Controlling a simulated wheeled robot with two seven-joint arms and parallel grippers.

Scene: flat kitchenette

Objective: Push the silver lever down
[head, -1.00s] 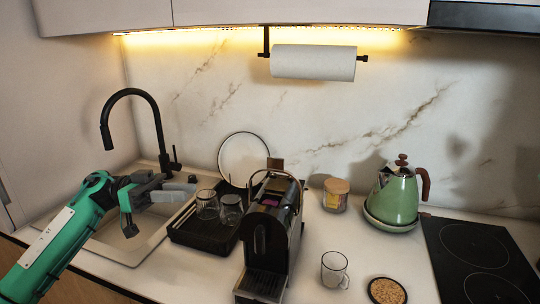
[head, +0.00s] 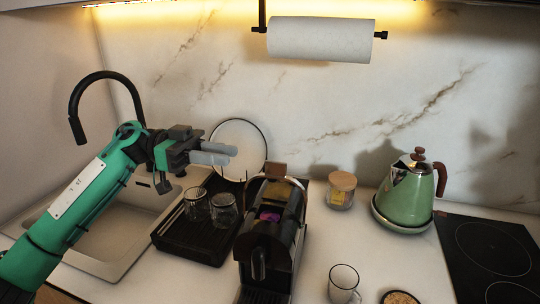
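The black coffee machine (head: 265,245) stands on the counter near the middle of the head view. Its silver lever (head: 291,179) is a thin arch at the top of the machine, and it looks raised. A purple patch shows in the opening below it. My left gripper (head: 232,155) is in the air to the left of the lever, above the drying tray, apart from the machine. Its two grey fingers lie side by side with no clear gap, pointing right, and hold nothing. My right gripper is not in view.
Two glasses (head: 223,208) stand on the black drying tray (head: 190,243), with a round plate (head: 240,143) behind. The sink and black faucet (head: 75,105) are at left. A glass mug (head: 343,283), lidded jar (head: 340,192) and green kettle (head: 406,195) stand to the right.

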